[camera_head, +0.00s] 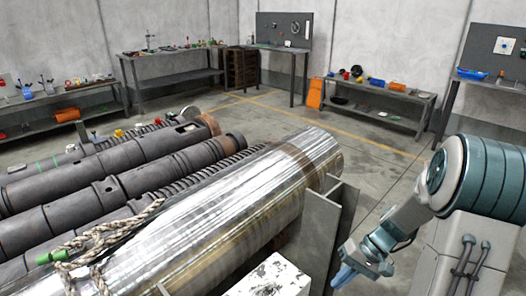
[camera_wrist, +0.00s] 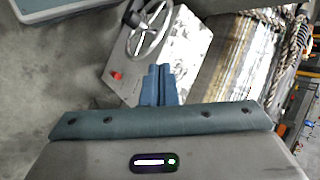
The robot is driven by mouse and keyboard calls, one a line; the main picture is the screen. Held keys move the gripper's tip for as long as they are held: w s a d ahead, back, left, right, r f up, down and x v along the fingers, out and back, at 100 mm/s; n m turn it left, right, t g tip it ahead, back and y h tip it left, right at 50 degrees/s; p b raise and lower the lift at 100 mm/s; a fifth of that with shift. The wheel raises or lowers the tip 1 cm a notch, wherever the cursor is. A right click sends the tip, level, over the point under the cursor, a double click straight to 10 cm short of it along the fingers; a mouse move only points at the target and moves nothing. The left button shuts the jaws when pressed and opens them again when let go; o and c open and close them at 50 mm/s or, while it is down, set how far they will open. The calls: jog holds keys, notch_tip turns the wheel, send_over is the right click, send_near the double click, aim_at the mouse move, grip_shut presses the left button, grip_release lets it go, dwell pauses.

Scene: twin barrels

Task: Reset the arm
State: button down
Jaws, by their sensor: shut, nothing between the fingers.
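My arm comes in from the right in the head view and bends down at the wrist. My gripper (camera_head: 345,275) hangs low at the end, to the right of the large shiny metal barrel (camera_head: 235,205) and apart from it. In the wrist view my gripper (camera_wrist: 159,84) has its two blue fingers side by side, shut and empty. Beyond the fingers in that view is a grey panel with a handwheel (camera_wrist: 150,28) and a red knob (camera_wrist: 117,75). The shiny barrel (camera_wrist: 235,55) shows to the right of the panel.
Dark pipes (camera_head: 110,170) lie left of the barrel, with a rope (camera_head: 95,240) draped over its near end. A grey metal support plate (camera_head: 320,235) and a white scuffed block (camera_head: 270,278) stand near my gripper. Workbenches (camera_head: 380,92) line the walls. Open floor (camera_head: 375,165) lies behind the barrel.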

jog(key=s+a+r+t+h+p, duration=0.1)
jog(key=s+r+h+p, duration=0.1)
jog(key=r, duration=0.6)
jog(key=s+a+r+t+h+p, duration=0.2)
jog(key=s+r+p, duration=0.2)
jog(key=s+r, duration=0.2)
jog(key=s+a+r+n+t+h+p, duration=0.1)
jog(key=s+a+r+h+p, duration=0.1)
jog(key=r, duration=0.9)
jog(key=shift+s+t+h+p, duration=0.3)
jog(key=shift+s+h+p, duration=0.25)
jog(key=shift+s, duration=0.45)
jog(key=shift+a, duration=0.1)
